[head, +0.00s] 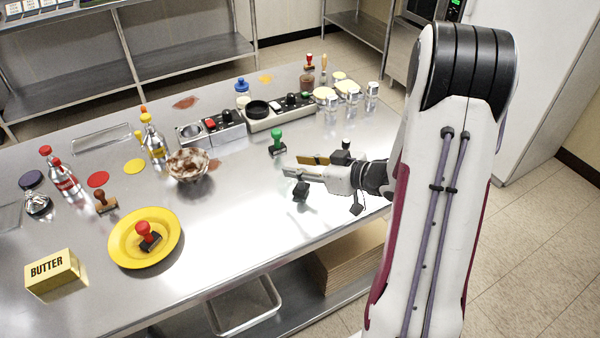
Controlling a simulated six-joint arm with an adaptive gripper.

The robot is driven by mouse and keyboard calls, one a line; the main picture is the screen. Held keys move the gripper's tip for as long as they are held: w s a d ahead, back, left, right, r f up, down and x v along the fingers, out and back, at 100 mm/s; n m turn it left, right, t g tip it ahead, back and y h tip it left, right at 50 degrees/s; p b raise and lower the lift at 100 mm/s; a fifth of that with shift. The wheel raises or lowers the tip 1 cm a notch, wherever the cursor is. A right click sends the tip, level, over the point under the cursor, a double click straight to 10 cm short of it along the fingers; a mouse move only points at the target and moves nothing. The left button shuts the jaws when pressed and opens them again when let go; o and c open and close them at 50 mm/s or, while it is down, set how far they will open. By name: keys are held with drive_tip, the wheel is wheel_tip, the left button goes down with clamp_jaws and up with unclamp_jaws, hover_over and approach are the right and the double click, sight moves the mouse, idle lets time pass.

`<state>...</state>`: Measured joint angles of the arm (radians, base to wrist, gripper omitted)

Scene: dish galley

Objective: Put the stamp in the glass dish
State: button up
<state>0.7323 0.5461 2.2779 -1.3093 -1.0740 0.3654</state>
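Several stamps are in the head view. A red-handled stamp (148,237) stands on a yellow plate (119,247), a brown stamp (104,202) stands behind the plate, and a green-handled stamp (277,143) stands mid-table. A clear bowl (187,168) with brown smears stands left of the green stamp; it looks like glass. A clear, shallow tray-like piece (101,137) lies at the back left. My gripper (296,180) points left over the right part of the table, in front of the green stamp. Its fingers are seen side-on, so its opening is unclear.
A butter box (53,274) stands at the front left. Bottles (154,145) stand behind the bowl. Grey consoles (280,111) and glass jars (372,96) line the back. A gold-brown piece (313,160) lies close behind my gripper. The table between bowl and plate is mostly clear.

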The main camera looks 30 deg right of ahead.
drive_tip(key=shift+r, duration=1.4)
drive_tip(key=shift+w+d+r+h, duration=0.25)
drive_tip(key=shift+w+r+h, duration=0.15)
drive_tip(key=shift+r+h, duration=0.3)
drive_tip(key=s+r+m+g+h, duration=0.1)
drive_tip(key=s+r+m+h, duration=0.1)
drive_tip(key=s+r+h, duration=0.3)
drive_tip(key=s+r+m+g+h, duration=0.1)
drive_tip(key=r+m+h, duration=0.15)
drive_tip(key=r, duration=0.45)
drive_tip(key=s+a+g+y, duration=0.1)
drive_tip(key=s+a+g, duration=0.1)
drive_tip(key=s+a, duration=0.5)
drive_tip(key=s+a+f+g+y, duration=0.1)
drive_tip(key=s+a, duration=0.7)
drive_tip(key=s, duration=0.8)
drive_tip(key=shift+a+g+y, duration=0.25)
drive_tip(key=shift+g+y, duration=0.3)
drive_tip(key=shift+g, duration=0.35)
